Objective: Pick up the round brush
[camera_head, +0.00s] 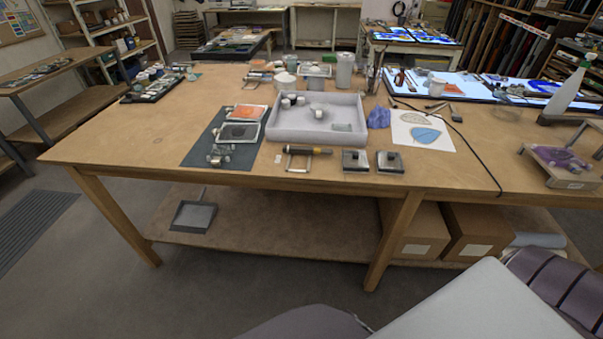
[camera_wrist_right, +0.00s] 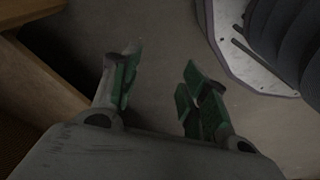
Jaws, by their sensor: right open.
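My left gripper is in neither view.
A black cable (camera_head: 470,155) crosses the right part.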

